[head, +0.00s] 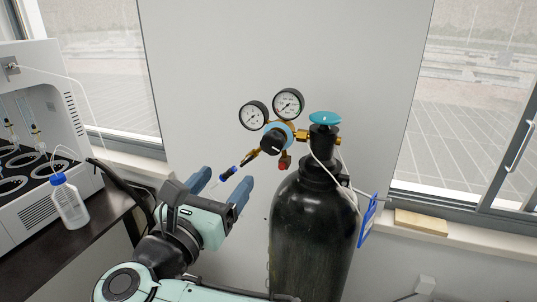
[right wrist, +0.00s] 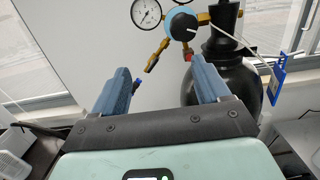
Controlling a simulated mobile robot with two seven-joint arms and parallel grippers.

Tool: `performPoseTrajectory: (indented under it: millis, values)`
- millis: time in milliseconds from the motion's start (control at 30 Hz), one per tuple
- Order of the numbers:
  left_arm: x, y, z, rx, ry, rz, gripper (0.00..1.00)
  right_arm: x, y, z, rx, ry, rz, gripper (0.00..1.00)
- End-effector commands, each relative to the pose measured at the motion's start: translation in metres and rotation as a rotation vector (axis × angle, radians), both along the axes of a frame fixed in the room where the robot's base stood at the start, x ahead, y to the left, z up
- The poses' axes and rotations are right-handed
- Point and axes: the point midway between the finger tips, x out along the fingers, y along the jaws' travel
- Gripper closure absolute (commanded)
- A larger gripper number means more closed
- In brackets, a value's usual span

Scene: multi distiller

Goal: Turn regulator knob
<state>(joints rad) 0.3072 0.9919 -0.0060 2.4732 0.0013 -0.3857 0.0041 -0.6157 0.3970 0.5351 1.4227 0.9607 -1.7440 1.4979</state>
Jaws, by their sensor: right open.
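The regulator (head: 290,128) has a blue round body with a knob (head: 273,140) on its front, and two dial gauges above. It is fitted to the neck of a black gas cylinder (head: 310,235). In the right wrist view the knob (right wrist: 182,24) shows near the top, beyond the fingers. My right gripper (head: 221,187) is open and empty, below and left of the knob and apart from it. Its two blue fingers also show in the right wrist view (right wrist: 163,82). My left gripper is in neither view.
A turquoise valve handwheel (head: 324,118) tops the cylinder. A blue tag (head: 367,220) hangs at the cylinder's right. A dark table (head: 60,240) with a blue-capped bottle (head: 69,203) and white machine stands left.

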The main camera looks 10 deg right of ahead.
Motion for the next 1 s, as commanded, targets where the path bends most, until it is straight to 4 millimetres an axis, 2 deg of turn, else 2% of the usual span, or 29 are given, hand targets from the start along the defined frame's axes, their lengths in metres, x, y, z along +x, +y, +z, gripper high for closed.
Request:
performPoseTrajectory:
  millis: [33,100,233,367,700,1000]
  values:
    - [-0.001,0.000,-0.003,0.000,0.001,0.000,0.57,-0.018,-0.006,0.014,0.108,-0.036,-0.016,0.24]
    - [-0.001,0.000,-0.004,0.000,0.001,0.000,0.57,-0.033,-0.011,0.024,0.208,-0.063,-0.034,0.24]
    - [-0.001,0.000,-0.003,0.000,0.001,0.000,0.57,-0.038,-0.019,0.030,0.270,-0.078,-0.048,0.24]
    - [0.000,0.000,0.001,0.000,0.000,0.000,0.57,-0.025,-0.030,0.030,0.268,-0.078,-0.051,0.24]
    - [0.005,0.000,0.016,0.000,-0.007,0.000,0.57,0.032,-0.074,0.032,0.263,-0.078,-0.051,0.24]
    - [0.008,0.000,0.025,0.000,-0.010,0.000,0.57,0.061,-0.095,0.030,0.263,-0.078,-0.047,0.24]
